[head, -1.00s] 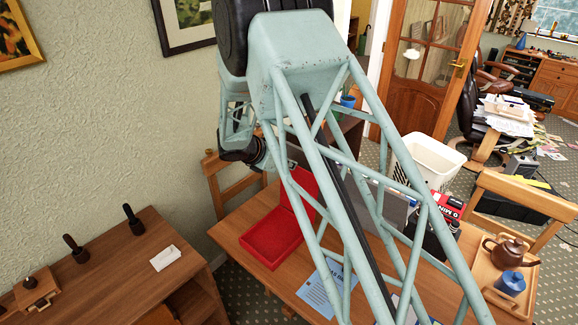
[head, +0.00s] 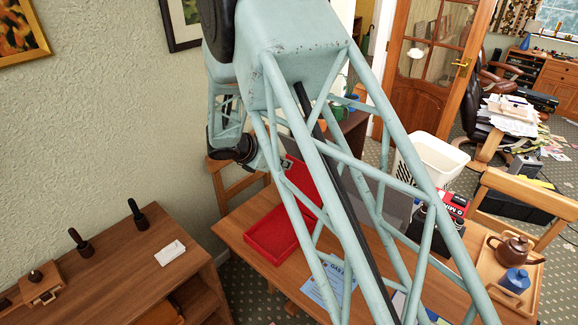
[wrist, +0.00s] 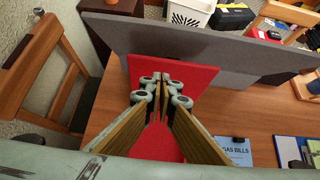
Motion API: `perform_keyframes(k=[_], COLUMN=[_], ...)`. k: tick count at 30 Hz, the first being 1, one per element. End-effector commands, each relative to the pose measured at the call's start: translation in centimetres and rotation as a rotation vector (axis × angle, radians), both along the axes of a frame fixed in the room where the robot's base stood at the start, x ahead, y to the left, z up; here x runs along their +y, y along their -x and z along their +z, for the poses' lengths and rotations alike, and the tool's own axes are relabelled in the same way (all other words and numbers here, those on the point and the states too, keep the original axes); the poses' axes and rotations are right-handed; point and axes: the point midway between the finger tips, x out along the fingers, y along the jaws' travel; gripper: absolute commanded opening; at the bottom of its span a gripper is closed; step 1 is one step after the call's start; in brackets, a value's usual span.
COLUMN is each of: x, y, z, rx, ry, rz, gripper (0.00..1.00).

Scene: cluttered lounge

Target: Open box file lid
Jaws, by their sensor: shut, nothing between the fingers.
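The red box file (head: 280,238) lies on the wooden table with its lid (head: 303,182) standing up at the back, so it is open. In the wrist view the red lid (wrist: 198,80) rises in front of a grey panel, and part of the red base (wrist: 158,143) shows between the fingers. My gripper (wrist: 160,82) is shut and empty, its fingertips in front of the lid in the picture. I cannot tell whether they touch it. In the head view my arm's lattice covers part of the box, and the fingers are not clearly visible.
A grey panel (wrist: 222,52) stands behind the lid. A wooden chair (wrist: 42,75) is at the left of the table. A blue gas bills paper (wrist: 233,151) lies right of the box. A tray (head: 528,272) with a brown teapot (head: 512,248) is at the far right.

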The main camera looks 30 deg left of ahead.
Motion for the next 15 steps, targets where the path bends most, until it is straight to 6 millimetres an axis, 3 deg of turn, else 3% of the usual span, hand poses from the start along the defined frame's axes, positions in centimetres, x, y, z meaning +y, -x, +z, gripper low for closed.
perform_keyframes(k=[15], x=[0.9], y=[4.3], z=[5.0], rx=[0.0], ry=[0.0], rz=[-0.001], gripper=[0.0])
